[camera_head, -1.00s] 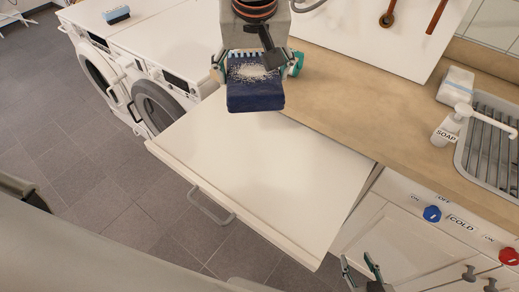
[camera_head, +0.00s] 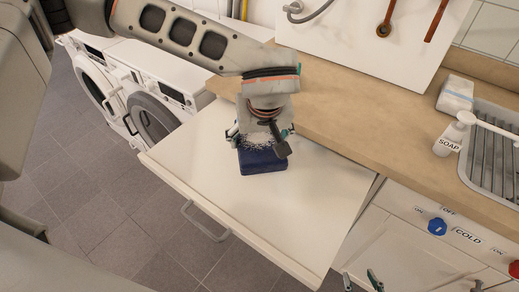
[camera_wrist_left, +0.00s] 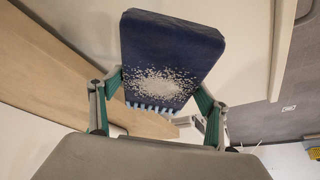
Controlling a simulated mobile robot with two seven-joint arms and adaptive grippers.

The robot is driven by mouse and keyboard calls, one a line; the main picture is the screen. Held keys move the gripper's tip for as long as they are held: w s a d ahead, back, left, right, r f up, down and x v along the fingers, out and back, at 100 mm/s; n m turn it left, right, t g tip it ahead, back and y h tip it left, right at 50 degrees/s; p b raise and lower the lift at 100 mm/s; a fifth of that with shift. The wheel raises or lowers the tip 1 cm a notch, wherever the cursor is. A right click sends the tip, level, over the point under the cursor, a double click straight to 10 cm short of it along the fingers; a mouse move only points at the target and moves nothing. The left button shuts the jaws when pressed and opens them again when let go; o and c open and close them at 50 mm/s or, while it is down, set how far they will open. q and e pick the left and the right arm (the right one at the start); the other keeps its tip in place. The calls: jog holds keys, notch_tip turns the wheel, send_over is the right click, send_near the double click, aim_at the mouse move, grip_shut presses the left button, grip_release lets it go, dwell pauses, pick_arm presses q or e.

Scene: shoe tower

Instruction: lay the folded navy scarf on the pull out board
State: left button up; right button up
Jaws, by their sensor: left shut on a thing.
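The folded navy scarf (camera_head: 263,164) is a thick dark blue block with a white speckled patch. In the left wrist view the scarf (camera_wrist_left: 165,45) also shows pale blue fringe along its near edge. My left gripper (camera_head: 260,139) is shut on it, a finger on each side. The scarf is over the middle of the white pull out board (camera_head: 190,165); I cannot tell whether its underside touches the board. My right gripper (camera_head: 361,281) is at the bottom edge of the head view, fingers apart and empty, partly cut off.
The wooden counter (camera_head: 340,110) runs behind the board, with a soap bottle (camera_head: 449,137) and a sink rack (camera_head: 490,150) at right. Two white washers stand at left. The board is bare around the scarf. A handle (camera_head: 205,222) juts from its front edge.

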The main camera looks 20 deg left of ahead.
pick_arm(q)
jog(key=shift+f, duration=2.1)
jog(key=shift+f, duration=0.15)
jog(key=o, duration=1.4)
jog(key=shift+c, duration=0.2)
